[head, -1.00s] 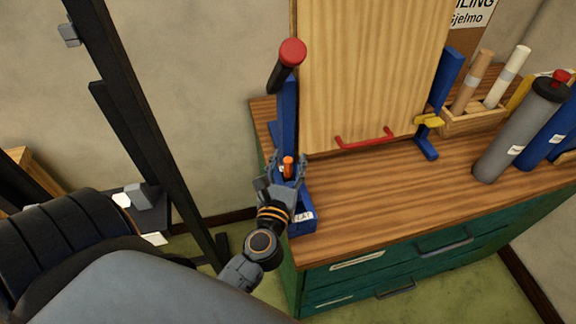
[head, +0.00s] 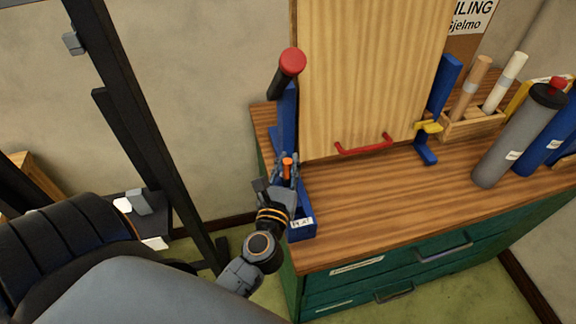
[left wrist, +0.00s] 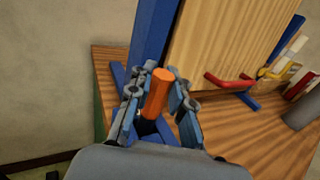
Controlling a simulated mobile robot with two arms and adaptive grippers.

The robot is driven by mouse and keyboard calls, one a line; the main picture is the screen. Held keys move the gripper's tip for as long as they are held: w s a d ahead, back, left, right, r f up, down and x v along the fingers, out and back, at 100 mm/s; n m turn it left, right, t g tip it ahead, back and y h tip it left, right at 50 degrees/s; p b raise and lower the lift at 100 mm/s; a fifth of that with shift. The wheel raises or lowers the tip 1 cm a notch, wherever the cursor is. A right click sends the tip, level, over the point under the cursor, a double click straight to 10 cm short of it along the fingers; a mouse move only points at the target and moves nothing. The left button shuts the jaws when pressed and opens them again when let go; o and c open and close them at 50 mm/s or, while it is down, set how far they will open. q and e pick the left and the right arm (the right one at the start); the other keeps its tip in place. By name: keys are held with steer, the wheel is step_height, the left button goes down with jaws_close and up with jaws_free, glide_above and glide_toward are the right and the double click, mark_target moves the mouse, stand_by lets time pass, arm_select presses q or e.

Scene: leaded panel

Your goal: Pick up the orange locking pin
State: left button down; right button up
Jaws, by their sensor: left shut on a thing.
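The orange locking pin (head: 287,168) stands between the fingers of my left gripper (head: 285,172), close to the blue bracket at the left end of the bench. In the left wrist view the pin (left wrist: 158,92) is upright and slightly tilted, with my left gripper (left wrist: 156,108) shut on it from both sides. The pin's lower end is hidden by the gripper, so I cannot tell whether it is clear of the blue tray (head: 303,229) below. My right gripper is not in view.
A wooden panel (head: 370,70) with a red handle (head: 365,146) stands on the bench in blue supports. A red-knobbed lever (head: 292,61) rises just beyond the gripper. Grey and blue cylinders (head: 515,140) stand at right. The front middle of the worktop (head: 390,210) is clear.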

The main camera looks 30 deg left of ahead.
arm_select(q)
steer(key=s+a+r+p, duration=0.2)
steer(key=s+r+p, duration=0.2)
steer(key=s+r, duration=0.7)
steer(key=shift+s+a+r, duration=0.15)
steer(key=shift+s+a, duration=0.1)
steer(key=shift+s, duration=1.15)
